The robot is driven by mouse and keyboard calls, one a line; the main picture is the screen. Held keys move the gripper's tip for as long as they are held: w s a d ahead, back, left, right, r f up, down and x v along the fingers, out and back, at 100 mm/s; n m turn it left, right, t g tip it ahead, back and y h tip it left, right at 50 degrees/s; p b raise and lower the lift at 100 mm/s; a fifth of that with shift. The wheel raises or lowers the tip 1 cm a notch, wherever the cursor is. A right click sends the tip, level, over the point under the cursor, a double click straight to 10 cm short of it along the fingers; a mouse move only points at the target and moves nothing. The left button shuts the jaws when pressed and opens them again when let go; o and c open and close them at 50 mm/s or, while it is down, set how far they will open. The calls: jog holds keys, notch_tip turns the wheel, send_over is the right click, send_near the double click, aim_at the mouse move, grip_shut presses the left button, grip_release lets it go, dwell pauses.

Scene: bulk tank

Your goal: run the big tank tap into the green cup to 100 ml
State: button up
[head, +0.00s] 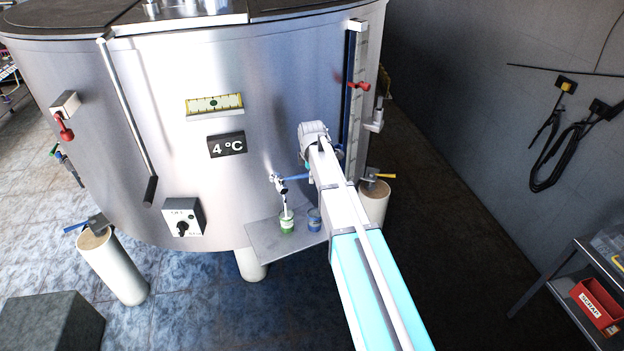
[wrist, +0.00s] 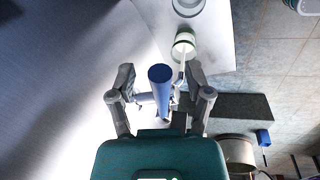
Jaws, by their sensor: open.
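The tank tap (head: 279,183) is on the front of the big steel tank (head: 270,75), with its blue lever (head: 297,177) sticking out to the right. A white stream (head: 286,204) runs from the tap into the green cup (head: 287,225), which stands upright on the shelf below. In the wrist view the green cup (wrist: 184,44) shows white inside; its level cannot be read. My gripper (wrist: 160,76) is open, its fingers on either side of the blue lever (wrist: 160,90), with gaps visible. In the head view my arm hides the gripper.
A blue cup (head: 314,220) stands on the metal shelf (head: 262,240), right of the green cup. A temperature display (head: 227,145) and a switch box (head: 183,217) are on the tank. A cart with a red bin (head: 598,304) is at the far right. Dark floor lies between.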

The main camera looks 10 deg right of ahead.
jog(key=shift+f, duration=0.35)
grip_shut()
dwell(0.3)
